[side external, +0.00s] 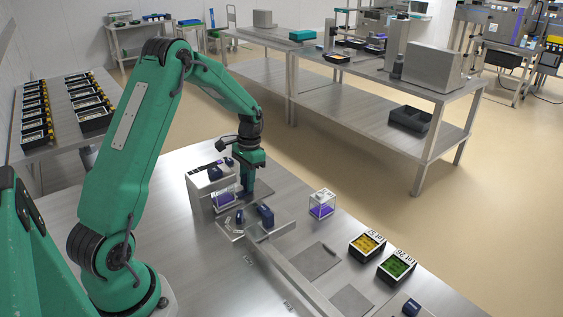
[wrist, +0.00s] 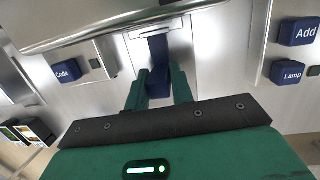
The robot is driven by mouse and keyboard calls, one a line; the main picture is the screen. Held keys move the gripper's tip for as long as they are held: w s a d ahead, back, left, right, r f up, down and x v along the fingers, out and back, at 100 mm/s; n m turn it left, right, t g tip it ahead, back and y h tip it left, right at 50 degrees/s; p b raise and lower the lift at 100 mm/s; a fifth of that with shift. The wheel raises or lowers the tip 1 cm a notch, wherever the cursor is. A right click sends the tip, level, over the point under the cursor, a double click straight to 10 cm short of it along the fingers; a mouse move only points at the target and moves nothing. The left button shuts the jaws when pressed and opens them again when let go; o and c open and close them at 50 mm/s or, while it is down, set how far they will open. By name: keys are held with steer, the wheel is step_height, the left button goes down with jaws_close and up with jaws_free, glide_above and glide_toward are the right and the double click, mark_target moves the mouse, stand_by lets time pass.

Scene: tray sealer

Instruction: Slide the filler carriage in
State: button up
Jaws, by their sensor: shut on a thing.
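My gripper (side external: 246,194) points down at the metal tray sealer (side external: 196,197) on the bench. In the wrist view my green fingers (wrist: 158,90) are on either side of a dark blue upright handle (wrist: 158,52), and they are shut on it. The handle appears to belong to the filler carriage, but the carriage body is mostly hidden by the fingers and the machine. A clear container with purple contents (side external: 222,200) sits in the machine just left of my gripper.
Blue blocks marked Code (wrist: 67,71), Add (wrist: 298,33) and Lamp (wrist: 287,72) flank the handle. A second clear box with purple contents (side external: 321,204) stands to the right. A yellow-filled tray (side external: 367,246) and a green-filled tray (side external: 397,266) lie farther right. Grey pads (side external: 315,262) are between.

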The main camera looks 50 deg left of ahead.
steer(key=o, duration=0.7)
steer(key=shift+d, duration=0.1)
steer(key=shift+r, duration=0.1)
steer(key=shift+r, duration=3.4)
steer(key=shift+r, duration=0.1)
steer(key=shift+d+r, duration=0.15)
steer(key=shift+r, duration=0.05)
steer(key=s+d+r+t+y, duration=0.1)
steer(key=s+d+r+t, duration=0.1)
steer(key=d+r, duration=0.45)
steer(key=shift+s+d+r+t, duration=0.95)
steer(key=shift+s+d+r, duration=0.4)
steer(key=shift+s+d, duration=1.2)
steer(key=shift+s+d+r+t, duration=1.1)
steer(key=shift+s+d, duration=0.9)
steer(key=shift+s, duration=1.05)
steer(key=shift+s+d+r+t, duration=0.75)
steer(key=shift+s+d+r, duration=0.8)
steer(key=shift+s+d, duration=1)
